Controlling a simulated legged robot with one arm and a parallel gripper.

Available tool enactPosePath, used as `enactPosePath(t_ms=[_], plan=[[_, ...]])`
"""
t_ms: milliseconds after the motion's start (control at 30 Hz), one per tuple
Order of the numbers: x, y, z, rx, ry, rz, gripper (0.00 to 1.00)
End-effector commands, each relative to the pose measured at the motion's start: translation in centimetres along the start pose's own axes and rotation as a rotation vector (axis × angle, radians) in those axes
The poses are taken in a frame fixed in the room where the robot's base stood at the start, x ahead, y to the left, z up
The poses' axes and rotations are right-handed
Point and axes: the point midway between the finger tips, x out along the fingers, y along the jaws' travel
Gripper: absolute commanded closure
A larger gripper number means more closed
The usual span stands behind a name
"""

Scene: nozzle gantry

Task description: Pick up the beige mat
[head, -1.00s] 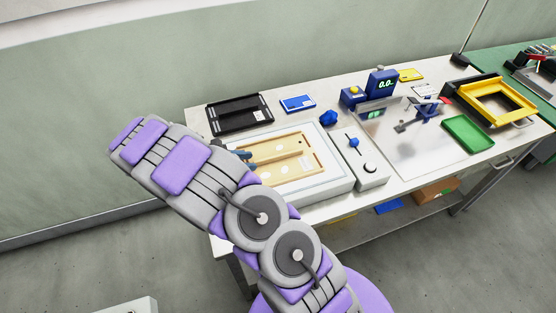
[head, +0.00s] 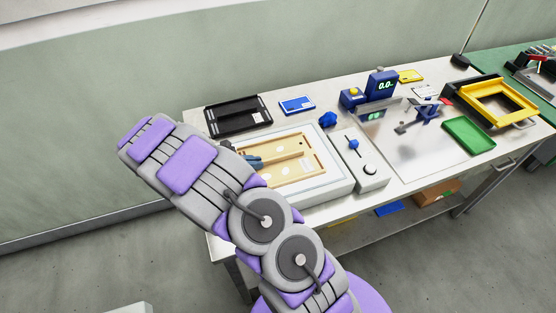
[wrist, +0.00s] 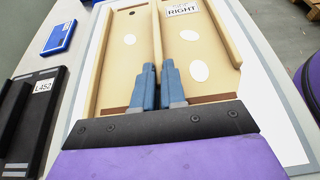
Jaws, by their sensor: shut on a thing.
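The beige mat (head: 311,166) looks like a shallow tray with raised edges, white ovals and a central rib. It is over the white framed bed on the table, and I cannot tell whether it is lifted clear. My gripper (head: 258,162) is at its left end in the head view. In the wrist view the blue fingers of my gripper (wrist: 157,72) are shut on the central rib of the beige mat (wrist: 195,45). A label reading RIGHT shows at its far end.
A black tray (head: 238,118) and a blue box (head: 297,105) stand behind the white bed (head: 343,181). A control box (head: 370,172) with knobs is to its right. Further right are a metal plate, a green tray (head: 468,136) and a yellow frame (head: 503,101).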

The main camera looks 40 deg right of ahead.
Motion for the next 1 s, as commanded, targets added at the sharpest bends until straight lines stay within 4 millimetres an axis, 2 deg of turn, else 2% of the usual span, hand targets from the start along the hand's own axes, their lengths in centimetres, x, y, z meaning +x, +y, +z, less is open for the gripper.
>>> enactPosePath(t_ms=[567,767,933,1000], plan=[[-0.2,0.0,0.2,0.0,-0.001,0.001,1.0],[-0.8,0.0,1.7,0.002,-0.001,0.002,1.0],[-1.7,0.0,3.8,0.003,0.0,0.003,1.0],[-1.2,-0.8,3.7,-0.001,-0.003,0.001,1.0]])
